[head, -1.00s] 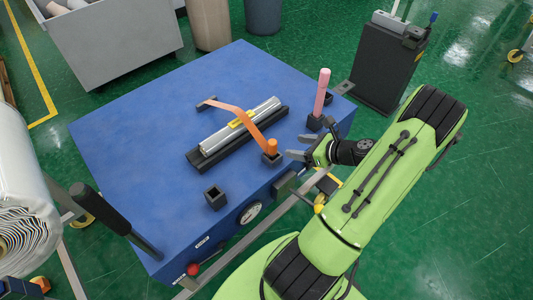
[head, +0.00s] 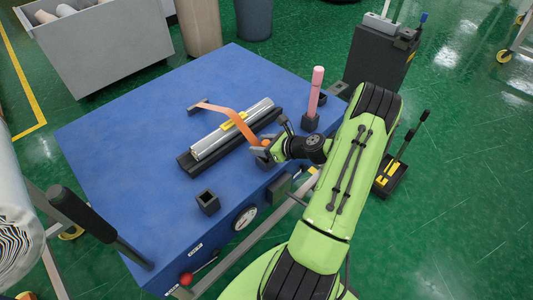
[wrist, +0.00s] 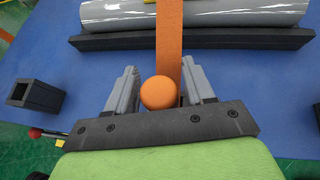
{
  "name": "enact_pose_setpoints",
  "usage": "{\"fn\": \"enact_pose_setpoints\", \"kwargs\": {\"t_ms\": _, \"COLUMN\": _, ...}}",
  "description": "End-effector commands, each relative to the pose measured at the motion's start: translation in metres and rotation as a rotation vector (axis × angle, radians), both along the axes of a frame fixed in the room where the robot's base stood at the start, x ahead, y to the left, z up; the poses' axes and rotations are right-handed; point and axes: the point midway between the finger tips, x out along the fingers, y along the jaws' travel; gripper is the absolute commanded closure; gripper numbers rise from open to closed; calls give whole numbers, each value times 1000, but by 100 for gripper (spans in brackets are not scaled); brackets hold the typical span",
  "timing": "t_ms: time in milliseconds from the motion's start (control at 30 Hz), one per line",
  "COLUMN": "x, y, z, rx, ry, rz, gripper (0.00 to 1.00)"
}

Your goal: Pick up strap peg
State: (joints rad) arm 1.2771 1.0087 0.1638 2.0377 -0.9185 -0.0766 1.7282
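The orange strap peg (wrist: 158,93) stands at the near end of an orange strap (head: 237,122). The strap runs over a grey wrapped roll (head: 218,138) to a small fitting at the far side. My gripper (wrist: 160,90) is at the peg, with one finger on each side of its round top in the wrist view. The fingers are apart, with narrow gaps beside the peg; I see no clear grip. In the head view, my gripper (head: 266,150) hides much of the peg and its socket.
The roll lies on a black cradle (wrist: 110,41) on the blue table (head: 120,145). A pink peg (head: 315,92) stands in a black socket to the right of the strap peg. An empty black socket (head: 207,202) stands near the front edge.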

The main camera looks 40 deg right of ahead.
Motion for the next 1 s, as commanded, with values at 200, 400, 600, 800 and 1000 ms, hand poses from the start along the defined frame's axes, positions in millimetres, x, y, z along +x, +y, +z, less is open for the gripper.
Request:
{"fn": "enact_pose_setpoints", "kwargs": {"t_ms": 200, "x": 0, "y": 0, "z": 0, "rx": 0, "ry": 0, "rz": 0, "gripper": 81}}
{"fn": "enact_pose_setpoints", "kwargs": {"t_ms": 400, "x": 0, "y": 0, "z": 1, "rx": -1, "ry": -1, "rz": 0, "gripper": 100}}
{"fn": "enact_pose_setpoints", "kwargs": {"t_ms": 600, "x": 0, "y": 0, "z": 11, "rx": -3, "ry": -3, "rz": 1, "gripper": 100}}
{"fn": "enact_pose_setpoints", "kwargs": {"t_ms": 800, "x": 0, "y": 0, "z": 63, "rx": -5, "ry": -3, "rz": 1, "gripper": 100}}
{"fn": "enact_pose_setpoints", "kwargs": {"t_ms": 1000, "x": 0, "y": 0, "z": 98, "rx": -3, "ry": -2, "rz": 0, "gripper": 100}}
